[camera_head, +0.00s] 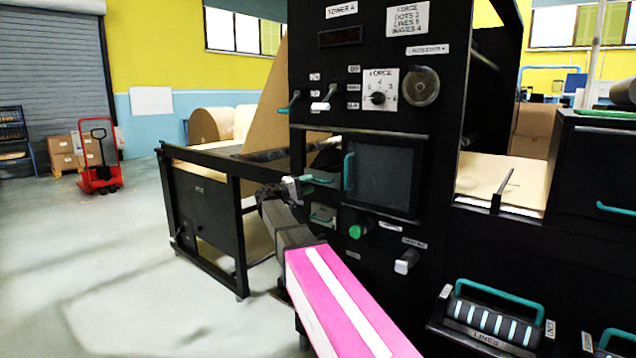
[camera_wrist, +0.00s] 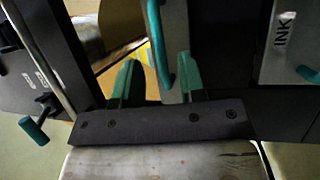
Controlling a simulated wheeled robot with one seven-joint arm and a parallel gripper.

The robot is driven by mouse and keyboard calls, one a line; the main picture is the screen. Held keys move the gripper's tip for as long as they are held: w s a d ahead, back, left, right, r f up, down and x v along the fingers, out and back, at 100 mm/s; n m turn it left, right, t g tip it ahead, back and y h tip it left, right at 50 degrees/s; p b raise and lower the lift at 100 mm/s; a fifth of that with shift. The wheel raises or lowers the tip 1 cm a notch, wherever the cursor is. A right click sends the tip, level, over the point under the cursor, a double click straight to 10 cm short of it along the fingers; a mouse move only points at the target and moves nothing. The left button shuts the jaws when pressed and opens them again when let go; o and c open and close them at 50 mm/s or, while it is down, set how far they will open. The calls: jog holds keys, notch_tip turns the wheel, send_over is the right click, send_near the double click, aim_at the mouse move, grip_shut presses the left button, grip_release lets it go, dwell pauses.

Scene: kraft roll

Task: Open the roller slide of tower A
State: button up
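Tower A is a black panel with a label (camera_head: 342,10) at its top. A horizontal teal handle (camera_head: 319,179) sticks out of its front, left of a dark window. I take it for the roller slide's handle, but I cannot read its label. My gripper (camera_head: 298,184) is at the left end of this handle. In the wrist view, the handle (camera_wrist: 161,45) runs between the two teal fingertips of my gripper (camera_wrist: 157,75), nearer the right one. The fingers look apart, with a gap on the left. The slide's body is largely hidden.
The window door has a vertical teal handle (camera_head: 348,171) close to the right. An INK box (camera_head: 322,216) sits below my gripper; its teal knob (camera_wrist: 307,73) shows too. A teal-tipped lever (camera_wrist: 35,131) sticks out at left. Open floor (camera_head: 110,270) lies left.

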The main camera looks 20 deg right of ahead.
aim_at(318, 180)
jog(key=shift+x, duration=2.3)
grip_shut()
